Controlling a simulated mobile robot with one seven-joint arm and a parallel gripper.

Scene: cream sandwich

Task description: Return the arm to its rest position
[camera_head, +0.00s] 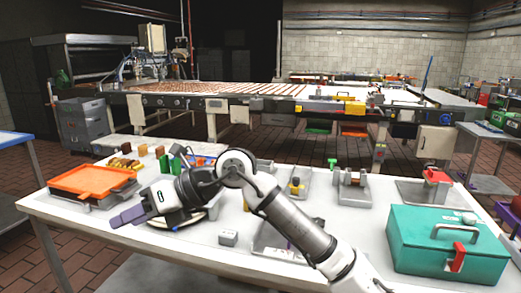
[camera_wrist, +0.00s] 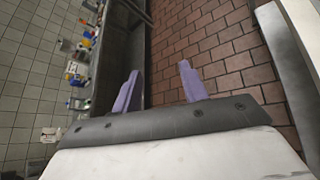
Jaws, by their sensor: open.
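My gripper (camera_head: 126,217) hangs over the left front part of the white table (camera_head: 75,213) in the head view, pointing left, with the arm bent at the elbow. In the wrist view my gripper (camera_wrist: 159,88) shows two purple fingers spread apart with nothing between them. Behind the fingers lie a brick-tiled floor and a grey wall, seen sideways. No object is held.
An orange tray (camera_head: 92,180) sits at the table's left, just behind my gripper. A teal box (camera_head: 440,240) with a handle stands at the right. Small fixtures and coloured blocks line the back. A long conveyor (camera_head: 240,90) runs behind.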

